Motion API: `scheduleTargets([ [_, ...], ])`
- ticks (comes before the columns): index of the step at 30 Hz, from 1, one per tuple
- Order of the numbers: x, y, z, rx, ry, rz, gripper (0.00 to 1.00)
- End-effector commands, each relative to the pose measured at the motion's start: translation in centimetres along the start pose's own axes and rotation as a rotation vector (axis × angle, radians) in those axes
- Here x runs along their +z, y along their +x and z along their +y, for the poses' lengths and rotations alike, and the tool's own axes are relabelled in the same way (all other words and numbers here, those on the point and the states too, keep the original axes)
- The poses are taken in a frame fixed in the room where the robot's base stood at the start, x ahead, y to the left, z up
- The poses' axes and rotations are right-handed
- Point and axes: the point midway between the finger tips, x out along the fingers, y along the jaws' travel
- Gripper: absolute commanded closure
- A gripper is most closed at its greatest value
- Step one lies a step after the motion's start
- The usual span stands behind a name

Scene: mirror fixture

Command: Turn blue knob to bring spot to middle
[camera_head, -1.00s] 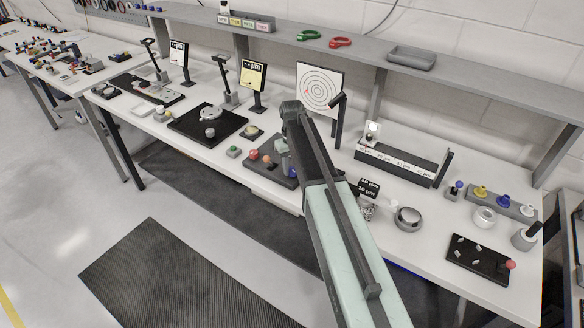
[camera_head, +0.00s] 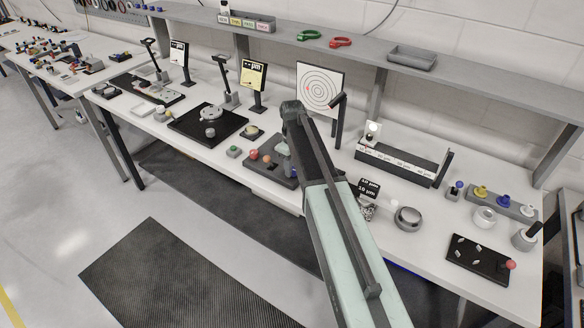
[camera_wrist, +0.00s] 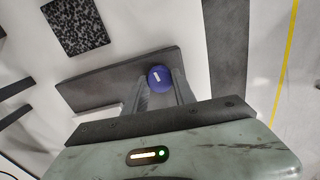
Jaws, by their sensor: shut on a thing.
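The blue knob (camera_wrist: 159,77), with a white mark on its top, sits between the fingers of my gripper (camera_wrist: 160,88) in the wrist view. My gripper is shut on it. The dark mirror fixture base (camera_head: 284,178) shows beside the arm. The white target board (camera_head: 325,78) with black rings stands behind. A small red spot (camera_head: 307,91) shows on it, left of the middle of the rings.
Two red knobs (camera_head: 267,158) and a green button (camera_head: 234,151) are left of my arm. A dark post (camera_head: 338,122) stands before the target. A long dark rail (camera_head: 400,163) and a round metal part (camera_head: 407,217) are to the right.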

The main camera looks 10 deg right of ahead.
Motion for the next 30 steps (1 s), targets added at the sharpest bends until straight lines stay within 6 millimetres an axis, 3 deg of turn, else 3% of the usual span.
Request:
scheduleTargets([
  [9,0.2,0.1,-0.1,-0.003,0.000,-0.006,1.00],
  [10,0.2,0.1,-0.1,-0.003,0.000,-0.006,0.63],
  [12,0.2,0.1,-0.1,-0.003,0.001,-0.005,0.46],
  [23,0.1,-0.3,0.0,-0.001,0.000,-0.002,0.46],
  [30,0.0,-3.5,0.0,-0.001,0.000,-0.002,0.46],
])
